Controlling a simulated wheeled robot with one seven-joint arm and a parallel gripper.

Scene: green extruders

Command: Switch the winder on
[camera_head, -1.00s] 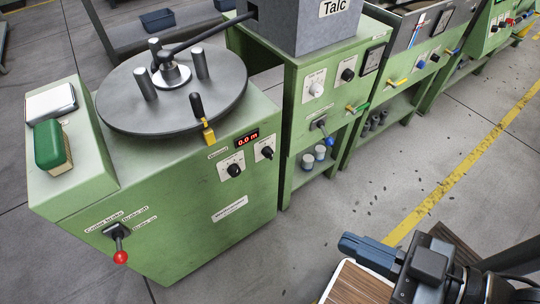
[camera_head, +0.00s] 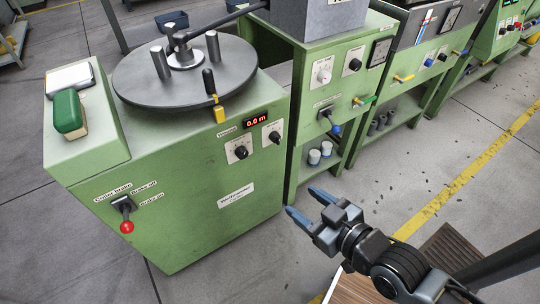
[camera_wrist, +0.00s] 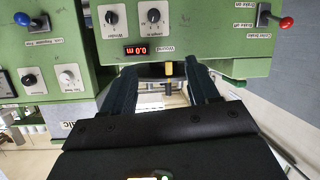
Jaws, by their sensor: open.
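The green winder cabinet (camera_head: 180,200) stands left of centre in the head view, with a red display (camera_head: 257,119) reading 0.0 m. Its front has two black knobs. The right one (camera_head: 274,137) is the one labelled Winder; in the wrist view, which is upside down, this winder knob (camera_wrist: 110,17) shows at the left. The other knob (camera_head: 241,152) is beside it. I cannot tell the winder knob's setting. My gripper (camera_head: 304,202) is open and empty, in front of and right of the cabinet, apart from the knobs. Its fingers (camera_wrist: 162,72) point towards the panel.
A brake lever with a red ball (camera_head: 127,227) sticks out at the cabinet's lower left. A blue-ended lever (camera_head: 335,130) juts from the neighbouring green bench. A round plate (camera_head: 184,85) with posts and a yellow-based handle tops the cabinet. Floor in front is clear.

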